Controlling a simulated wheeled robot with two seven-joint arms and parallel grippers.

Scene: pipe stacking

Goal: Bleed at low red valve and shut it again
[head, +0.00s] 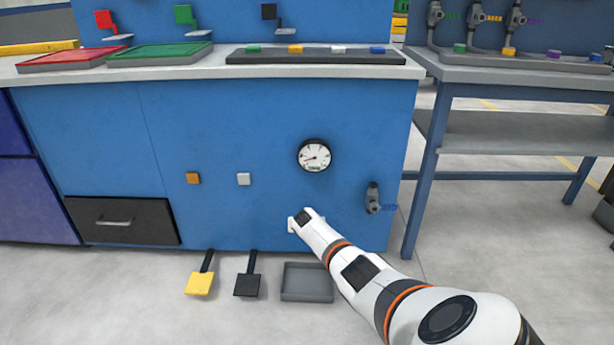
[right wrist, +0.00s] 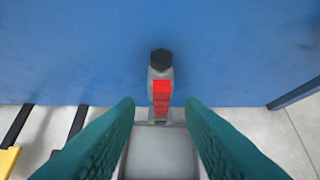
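The low red valve (right wrist: 161,92) shows in the right wrist view, with a red ribbed part below a dark hexagonal cap on a grey body against the blue panel. My right gripper (right wrist: 160,104) has its two teal fingers apart, one on each side of the valve's lower part in the picture; I see no clear contact. In the head view my right gripper (head: 298,223) is low in front of the blue cabinet (head: 110,130), and the valve is hidden behind it. A round gauge (head: 314,155) is above it. My left gripper is not in view.
A grey tray (head: 307,296) lies on the floor below the gripper. A yellow pedal (head: 200,284) and a black pedal (head: 247,285) are left of it. Another grey valve (head: 373,198) with blue marking is to the right. A workbench (head: 510,75) stands at right.

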